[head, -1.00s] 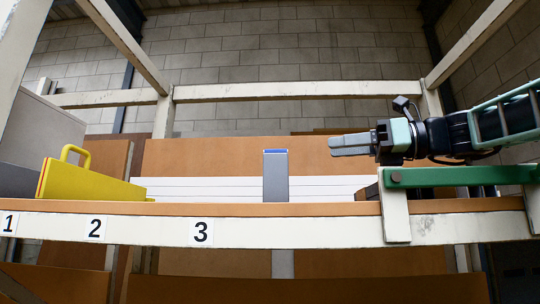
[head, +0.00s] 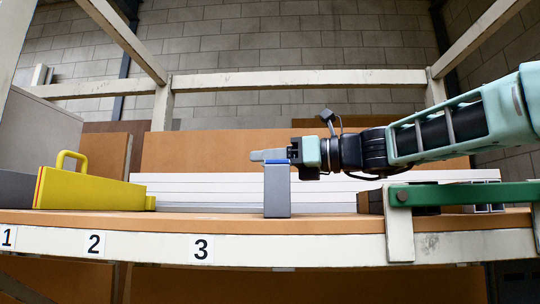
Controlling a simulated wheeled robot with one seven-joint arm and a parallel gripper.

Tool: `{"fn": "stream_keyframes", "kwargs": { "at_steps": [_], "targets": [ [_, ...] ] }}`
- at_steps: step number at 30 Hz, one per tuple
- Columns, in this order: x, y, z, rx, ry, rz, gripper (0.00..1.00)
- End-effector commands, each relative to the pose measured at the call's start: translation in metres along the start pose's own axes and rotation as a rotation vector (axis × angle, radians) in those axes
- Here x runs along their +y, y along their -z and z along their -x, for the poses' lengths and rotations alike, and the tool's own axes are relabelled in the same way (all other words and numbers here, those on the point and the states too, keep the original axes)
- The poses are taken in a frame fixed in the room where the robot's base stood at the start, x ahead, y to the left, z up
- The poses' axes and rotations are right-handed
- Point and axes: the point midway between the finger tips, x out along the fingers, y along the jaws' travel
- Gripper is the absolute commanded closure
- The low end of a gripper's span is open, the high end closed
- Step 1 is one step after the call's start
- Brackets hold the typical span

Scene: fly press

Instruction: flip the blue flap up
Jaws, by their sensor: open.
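A grey upright box (head: 277,192) stands on the shelf near the middle of the head view. A thin blue strip, the blue flap (head: 277,162), shows along its top edge and looks roughly level. My gripper (head: 262,155) comes in from the right and points left, with its fingers right at the top of the box. The fingers overlap the flap's upper edge in the picture; I cannot tell whether they touch it. The gripper is open and holds nothing visible, though the gap between its fingers does not show from this side.
A yellow case (head: 88,189) with a handle stands at the left. A green bar (head: 460,194) runs along the right front. White boards (head: 210,188) lie behind the box. Labels 1, 2 and 3 mark the shelf's front beam (head: 320,249). The shelf between case and box is clear.

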Motion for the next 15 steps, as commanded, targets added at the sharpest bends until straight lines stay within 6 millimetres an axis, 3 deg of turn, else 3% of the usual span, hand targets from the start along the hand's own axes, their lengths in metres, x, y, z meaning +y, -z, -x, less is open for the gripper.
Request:
{"fn": "stream_keyframes", "kwargs": {
  "at_steps": [5,10,15],
  "targets": [
    [0.0001,0.0001,0.0,0.0,0.0,0.0,0.59],
    [0.0002,0.0,0.0002,0.0,0.0,0.0,1.0],
    [0.0002,-0.0003,0.0004,0.0,0.0,0.0,1.0]
  ]
}}
